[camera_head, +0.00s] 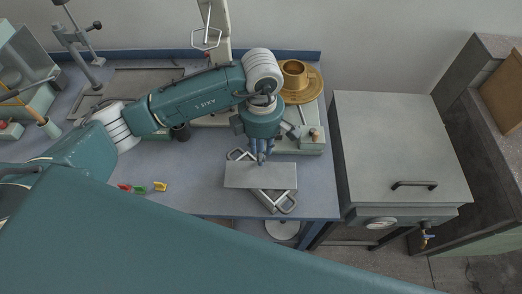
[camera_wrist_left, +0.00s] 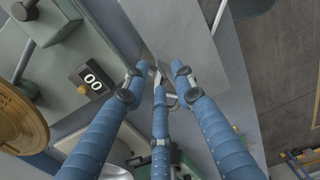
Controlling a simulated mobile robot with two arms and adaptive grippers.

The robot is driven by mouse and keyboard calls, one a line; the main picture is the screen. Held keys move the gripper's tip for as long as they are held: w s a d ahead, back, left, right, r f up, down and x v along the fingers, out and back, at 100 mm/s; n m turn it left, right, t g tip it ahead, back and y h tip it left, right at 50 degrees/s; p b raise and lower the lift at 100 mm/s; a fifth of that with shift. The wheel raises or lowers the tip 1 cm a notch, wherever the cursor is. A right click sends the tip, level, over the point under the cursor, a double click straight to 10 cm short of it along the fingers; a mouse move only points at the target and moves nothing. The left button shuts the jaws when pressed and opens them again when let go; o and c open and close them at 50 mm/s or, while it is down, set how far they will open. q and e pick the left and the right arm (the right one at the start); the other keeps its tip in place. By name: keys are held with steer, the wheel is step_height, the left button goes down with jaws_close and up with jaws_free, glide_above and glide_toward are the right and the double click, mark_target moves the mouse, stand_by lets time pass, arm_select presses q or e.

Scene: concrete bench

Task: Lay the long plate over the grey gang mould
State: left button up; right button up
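The long plate (camera_head: 250,176) is a flat, pale grey rectangle, lying crosswise above the grey gang mould (camera_head: 282,205). The mould sits at a slant to it, and its handles and end show past the plate on two sides. The plate hides the mould's middle, so I cannot tell whether they touch. My left gripper (camera_head: 262,160) points down at the plate's far edge, with its fingers close together. In the left wrist view its blue fingers (camera_wrist_left: 158,78) reach to the plate (camera_wrist_left: 182,35); whether they grip it is unclear. My right gripper is not in view.
A brass pan and cup (camera_head: 294,75) stand on a pale green device (camera_head: 312,141) behind the mould. Small red, green and yellow pieces (camera_head: 160,186) lie to the left on the bench. A grey cabinet with a handle (camera_head: 400,150) stands beyond the bench's right edge.

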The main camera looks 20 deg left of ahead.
arm_select(q)
step_height(320, 180, up, 11)
steer(key=b, duration=0.2)
steer(key=shift+b, duration=0.3)
steer(key=shift+f, duration=0.1)
